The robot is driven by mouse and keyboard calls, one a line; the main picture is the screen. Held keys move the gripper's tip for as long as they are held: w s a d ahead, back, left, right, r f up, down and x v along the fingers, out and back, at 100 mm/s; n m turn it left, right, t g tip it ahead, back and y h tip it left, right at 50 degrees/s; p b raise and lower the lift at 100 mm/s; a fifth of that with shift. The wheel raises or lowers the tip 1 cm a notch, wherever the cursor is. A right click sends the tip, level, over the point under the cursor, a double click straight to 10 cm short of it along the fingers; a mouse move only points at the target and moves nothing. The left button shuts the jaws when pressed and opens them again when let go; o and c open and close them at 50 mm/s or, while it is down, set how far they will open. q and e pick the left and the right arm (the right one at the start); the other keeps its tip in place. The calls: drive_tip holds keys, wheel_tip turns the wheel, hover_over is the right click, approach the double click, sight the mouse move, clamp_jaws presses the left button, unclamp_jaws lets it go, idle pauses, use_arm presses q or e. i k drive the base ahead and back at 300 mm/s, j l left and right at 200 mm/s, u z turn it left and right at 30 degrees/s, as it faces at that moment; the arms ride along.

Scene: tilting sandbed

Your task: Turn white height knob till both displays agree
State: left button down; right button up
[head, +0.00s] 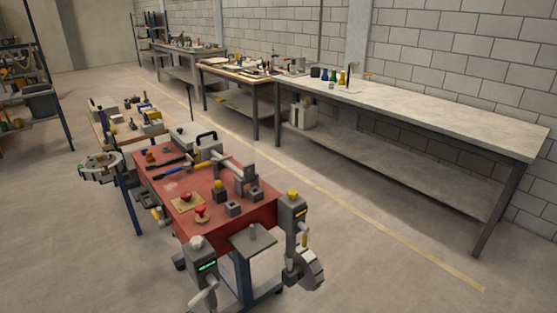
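A grey post with a pale, whitish knob (196,243) on top stands at the front left corner of the red-topped bench (178,213). A green lit display (207,265) is on its face, and a pale lever or crank (203,300) hangs below. A second grey post at the front right corner has a yellow knob (292,195) on top and a small amber display (299,213). The figures on both displays are too small to read. Neither of my grippers can be made out in the head view, and nothing is seen touching the knobs.
A grey plate (253,238) with a stub juts between the posts. A grey wheel (305,270) hangs below the right post. Red buttons (201,212), blocks and tools crowd the bench. A long workbench (430,115) lines the wall. Floor at the right is clear.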

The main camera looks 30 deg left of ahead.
sight(196, 243)
drive_tip(key=u, duration=1.45)
